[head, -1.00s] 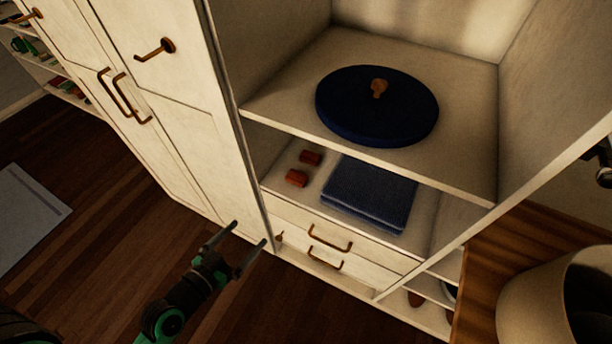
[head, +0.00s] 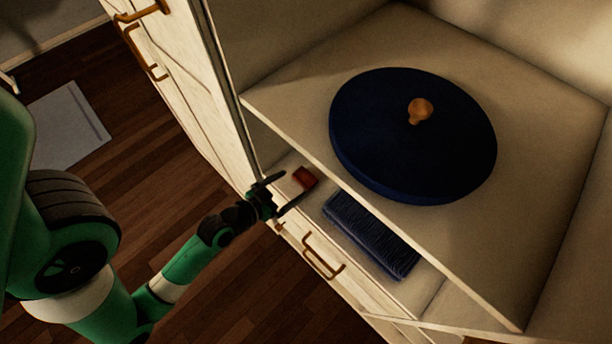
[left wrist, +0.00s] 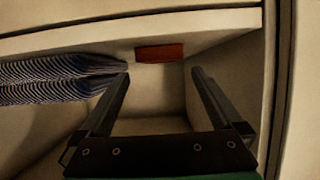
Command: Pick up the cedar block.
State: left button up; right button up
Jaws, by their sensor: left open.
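One red-brown cedar block (head: 305,178) shows on the lower shelf of the cabinet, beside the folded dark blue cloth. A red-brown block also shows in the left wrist view (left wrist: 160,53), just beyond and between my fingertips. My left gripper (head: 298,182) is open and reaches into the front of the lower shelf, its fingers pointing at the block. In the left wrist view the space between the fingers (left wrist: 160,76) is empty. Only one block shows in each view; I cannot tell where the other one lies. My right gripper is not in view.
The folded striped cloth (head: 370,235) lies right of the block. Drawer handles (head: 322,256) stick out below. The cabinet's upright edge is close on the left.

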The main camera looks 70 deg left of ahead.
aim_at(305, 177)
pick_arm(q)
jog(key=shift+w+a+f, duration=0.25)
jog(key=shift+w+f, duration=0.1)
jog(key=shift+w, duration=0.2)
jog(key=b+x, duration=0.1)
jog(key=x, duration=0.3)
jog(key=shift+w+a+f, duration=0.1)
jog(key=shift+w+a, duration=0.05)
jog(key=shift+w, duration=0.05)
jog(key=shift+s, duration=0.1)
jog(key=c, duration=1.1)
jog(key=shift+o, duration=0.2)
